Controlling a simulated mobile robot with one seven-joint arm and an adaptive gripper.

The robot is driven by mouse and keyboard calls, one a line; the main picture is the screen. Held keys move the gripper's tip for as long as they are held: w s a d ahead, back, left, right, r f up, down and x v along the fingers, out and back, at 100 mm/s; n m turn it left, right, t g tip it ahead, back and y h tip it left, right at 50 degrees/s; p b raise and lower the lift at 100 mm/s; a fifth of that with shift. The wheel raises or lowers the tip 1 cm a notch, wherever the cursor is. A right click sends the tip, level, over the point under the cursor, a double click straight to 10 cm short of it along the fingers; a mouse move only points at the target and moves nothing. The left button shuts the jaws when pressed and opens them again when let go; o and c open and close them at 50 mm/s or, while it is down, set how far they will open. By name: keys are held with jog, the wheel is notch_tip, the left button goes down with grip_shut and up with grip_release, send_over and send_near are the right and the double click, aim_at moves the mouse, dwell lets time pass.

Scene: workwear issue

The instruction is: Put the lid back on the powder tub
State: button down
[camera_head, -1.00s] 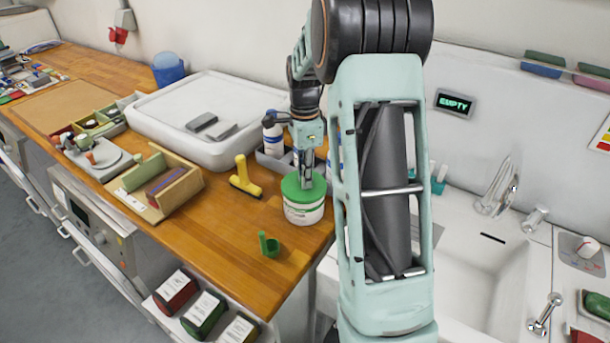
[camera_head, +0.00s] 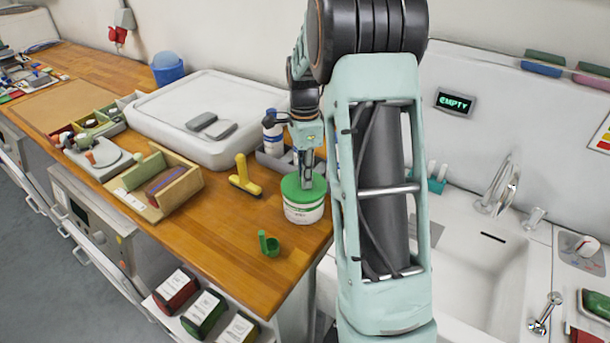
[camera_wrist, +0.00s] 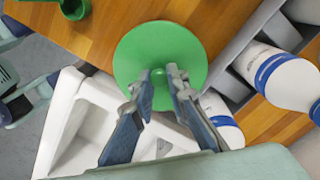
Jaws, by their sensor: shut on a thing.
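The powder tub (camera_head: 304,212) is white with a printed label and stands upright near the front right corner of the wooden counter. The green round lid (camera_head: 291,188) lies over its mouth, looking level and centred; whether it is fully seated cannot be told. In the wrist view the lid (camera_wrist: 135,48) fills the middle and hides the tub. My gripper (camera_head: 307,178) comes down from above. In the wrist view my gripper (camera_wrist: 161,78) has its two fingers shut on the small knob at the lid's centre.
A green scoop (camera_head: 269,245) stands in front of the tub, and a yellow tool (camera_head: 244,176) lies to its left. A grey caddy (camera_head: 270,163) with white-and-blue bottles (camera_wrist: 287,78) is close behind. A sink (camera_head: 462,262) lies to the right, past the counter edge.

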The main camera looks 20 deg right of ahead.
dwell(0.4)
jog(key=c, duration=1.3)
grip_release()
jog(key=shift+r+p, duration=2.55)
jog(key=shift+r, duration=0.95)
jog(key=shift+c, duration=0.7)
grip_shut()
